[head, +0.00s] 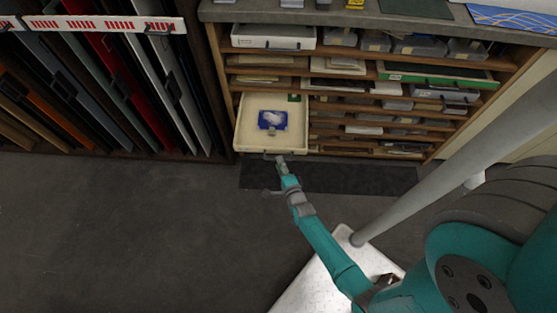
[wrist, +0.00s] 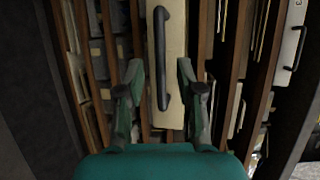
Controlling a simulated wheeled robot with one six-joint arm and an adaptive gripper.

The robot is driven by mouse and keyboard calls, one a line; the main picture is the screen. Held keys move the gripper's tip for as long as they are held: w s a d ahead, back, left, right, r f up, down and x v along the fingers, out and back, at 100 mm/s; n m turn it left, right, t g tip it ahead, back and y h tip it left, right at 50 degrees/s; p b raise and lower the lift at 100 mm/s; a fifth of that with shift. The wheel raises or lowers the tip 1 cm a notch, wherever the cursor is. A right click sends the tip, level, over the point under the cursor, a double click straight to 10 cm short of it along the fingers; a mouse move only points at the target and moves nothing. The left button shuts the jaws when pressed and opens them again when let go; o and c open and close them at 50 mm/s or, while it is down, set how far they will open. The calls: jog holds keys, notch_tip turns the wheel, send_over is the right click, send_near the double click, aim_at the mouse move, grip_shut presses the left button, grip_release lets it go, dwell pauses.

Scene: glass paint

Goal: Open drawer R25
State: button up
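A cream drawer (head: 243,139) in the left column of the shelf unit stands pulled out. A blue-framed box (head: 272,120) with pale contents and a small green piece (head: 294,97) lie inside it. I cannot read a label R25 on it. My gripper (head: 280,160) is at the drawer's front edge, by its handle. In the wrist view the gripper (wrist: 160,82) is open, its two fingers apart on either side of the drawer front (wrist: 173,30). The black bar handle (wrist: 163,60) lies between the fingers, with gaps on both sides.
Upright coloured panels (head: 120,90) stand in a rack at the left. Other shelves hold trays, boxes and a green-edged drawer (head: 435,77). A grey counter (head: 330,17) tops the unit. A dark mat (head: 350,178) lies on the floor before it. Grey floor (head: 120,230) is clear at left.

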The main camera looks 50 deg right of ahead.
jog(key=v, duration=0.9)
dwell(0.3)
jog(key=s+a+r+n+t+y, duration=0.1)
jog(key=s+a+r+n+y, duration=0.3)
jog(key=s+a+r+n, duration=0.75)
jog(key=s+a+r+n+y, duration=0.2)
jog(key=s+r+n, duration=0.3)
jog(key=r, duration=0.5)
jog(key=s+a+r+n+y, duration=0.1)
jog(key=s+a+r+n, duration=0.1)
jog(key=s+r+n, duration=0.3)
notch_tip(320, 180, up, 6)
jog(key=n, duration=0.3)
jog(key=shift+a+y, duration=0.2)
jog(key=shift+y, duration=0.2)
